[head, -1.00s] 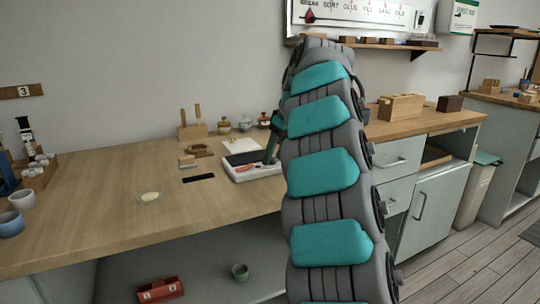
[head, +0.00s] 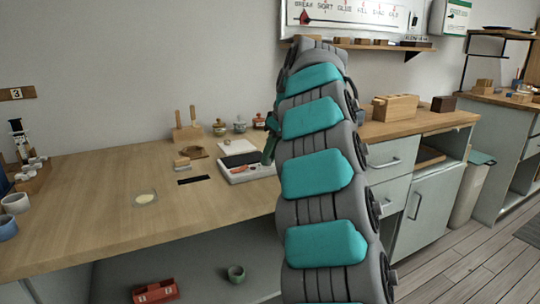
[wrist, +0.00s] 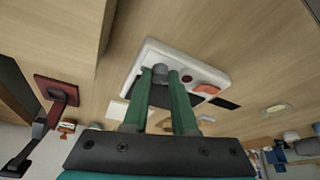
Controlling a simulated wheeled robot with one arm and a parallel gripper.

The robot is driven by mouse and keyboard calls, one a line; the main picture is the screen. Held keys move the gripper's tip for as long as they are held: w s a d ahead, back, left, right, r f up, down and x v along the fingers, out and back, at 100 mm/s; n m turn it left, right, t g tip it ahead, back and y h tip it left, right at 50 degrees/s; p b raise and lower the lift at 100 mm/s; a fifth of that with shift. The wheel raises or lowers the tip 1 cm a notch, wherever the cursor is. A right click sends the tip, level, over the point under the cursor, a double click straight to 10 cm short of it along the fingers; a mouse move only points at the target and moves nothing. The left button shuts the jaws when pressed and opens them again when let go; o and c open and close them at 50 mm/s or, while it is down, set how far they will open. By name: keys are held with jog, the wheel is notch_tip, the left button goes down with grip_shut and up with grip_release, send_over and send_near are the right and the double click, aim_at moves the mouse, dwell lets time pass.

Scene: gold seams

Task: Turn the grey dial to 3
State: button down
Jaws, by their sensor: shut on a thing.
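The white device (head: 238,178) lies on the wooden workbench; it also shows in the wrist view (wrist: 217,74). Its grey dial (wrist: 160,70) is at the left end in the wrist view, with a dark red round part (wrist: 187,79) and an orange part (wrist: 208,89) beside it. My gripper (wrist: 160,74) has green fingers, one on either side of the dial, and is shut on it. In the head view my gripper (head: 268,150) is at the device's right end, where my arm hides the dial. I cannot read the dial's numbers or setting.
A dark strip (head: 193,180) and a pale dish (head: 145,198) lie left of the device. Small jars (head: 240,125) and a wooden tool holder (head: 187,130) stand behind it. A white sheet (head: 237,147) lies close behind. The bench's front left is mostly clear.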

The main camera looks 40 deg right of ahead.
jog(key=shift+a+m+b, duration=0.15)
jog(key=shift+m+b, duration=0.15)
jog(key=shift+m, duration=0.2)
jog(key=m+h, duration=0.1)
jog(key=m, duration=0.2)
jog(key=shift+a+h, duration=0.15)
jog(key=shift+h, duration=0.15)
jog(key=m+h, duration=0.1)
jog(key=m, duration=0.2)
jog(key=m+g+h, duration=0.1)
jog(key=m, duration=0.2)
jog(key=shift+w+a+m+p, duration=0.15)
jog(key=shift+m+p, duration=0.15)
jog(key=m, duration=0.1)
jog(key=m+g+h, duration=0.1)
jog(key=m, duration=0.1)
jog(key=m+g, duration=0.1)
jog(key=m, duration=0.1)
jog(key=shift+w+a, duration=0.1)
jog(key=shift+w, duration=0.15)
jog(key=m+g, duration=0.1)
jog(key=m, duration=0.4)
jog(key=shift+w+g+h, duration=0.15)
jog(key=shift+g+h, duration=0.15)
jog(key=shift+g, duration=0.1)
jog(key=shift+m, duration=0.3)
jog(key=c, duration=0.7)
grip_release()
